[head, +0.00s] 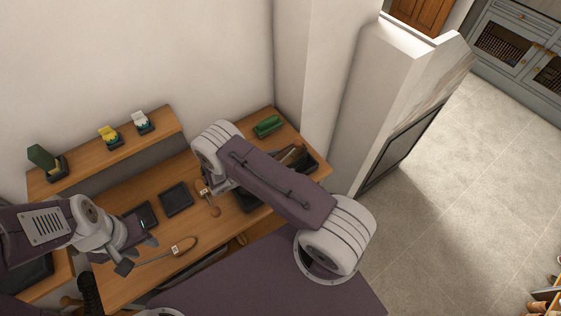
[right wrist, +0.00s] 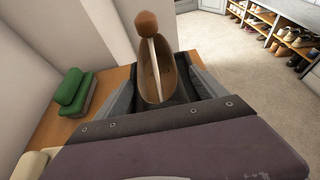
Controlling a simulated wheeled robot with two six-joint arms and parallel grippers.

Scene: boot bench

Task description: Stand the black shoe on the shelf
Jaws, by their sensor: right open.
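A shoe-like thing with a tan opening (right wrist: 150,82) stands in the right wrist view, with a pale bar and a brown knob (right wrist: 146,24) at its top. Its outer side is mostly hidden, so I cannot confirm that it is black. My right gripper (right wrist: 158,78) is open, with a grey finger on either side of it, not visibly gripping. In the head view my right arm hides this gripper and most of the dark tray there. My left gripper (head: 137,253) looks open above the bench's left part. A raised wooden shelf (head: 80,158) runs along the bench's back.
Green, yellow and white items (head: 108,134) stand on the raised shelf. A green item (head: 268,126) lies at the bench's back right and shows in the right wrist view (right wrist: 72,92). A dark square tray (head: 175,198) and a tagged cord lie mid-bench. A rack with several shoes (right wrist: 290,38) stands across the floor.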

